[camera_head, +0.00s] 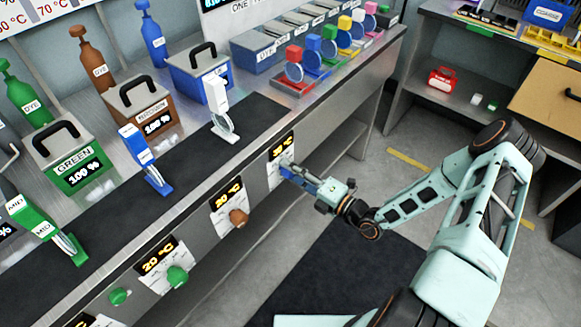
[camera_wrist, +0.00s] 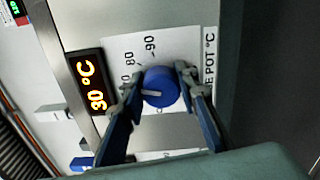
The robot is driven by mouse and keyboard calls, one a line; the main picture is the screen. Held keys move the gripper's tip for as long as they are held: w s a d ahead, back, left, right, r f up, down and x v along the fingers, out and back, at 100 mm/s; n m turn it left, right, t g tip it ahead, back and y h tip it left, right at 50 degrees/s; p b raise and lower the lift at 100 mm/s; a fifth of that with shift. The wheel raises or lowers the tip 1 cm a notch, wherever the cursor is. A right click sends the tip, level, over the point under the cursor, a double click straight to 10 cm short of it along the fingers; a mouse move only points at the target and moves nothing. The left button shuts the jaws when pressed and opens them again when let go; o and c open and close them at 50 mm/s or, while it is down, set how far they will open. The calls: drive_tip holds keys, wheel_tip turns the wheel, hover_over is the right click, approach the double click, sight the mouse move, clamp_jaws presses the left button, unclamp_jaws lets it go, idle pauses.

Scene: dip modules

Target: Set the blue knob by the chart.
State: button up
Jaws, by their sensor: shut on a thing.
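The blue knob (camera_wrist: 160,87) sits on a white dial plate in the wrist view, with marks 80 and 90 readable beside it. Its white pointer line points left in that picture. An orange display (camera_wrist: 93,85) next to it reads 30 °C. My gripper (camera_wrist: 160,82) is shut on the knob, one finger on each side. In the head view my gripper (camera_head: 286,171) is at the bench's front panel, below the display (camera_head: 281,146), and largely hides the knob. A chart (camera_head: 50,12) with temperatures, 70 °C among them, is cut off at the top left.
A brown knob (camera_head: 238,218) and a green knob (camera_head: 177,276) sit further left on the same panel, each under a display. Lidded boxes, including the green one (camera_head: 75,165), and dye bottles stand on the bench. Open floor lies in front of the bench.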

drive_tip(key=m+p, duration=0.1)
drive_tip(key=m, duration=0.5)
drive_tip(key=shift+f, duration=0.15)
drive_tip(key=m+p, duration=0.1)
drive_tip(key=m, duration=0.5)
drive_tip(key=shift+s+f+m, duration=0.1)
drive_tip(key=shift+s+m, duration=0.05)
drive_tip(key=shift+m, duration=0.15)
drive_tip(key=o, duration=1.2)
drive_tip(key=v, duration=1.2)
drive_tip(key=shift+a, duration=0.1)
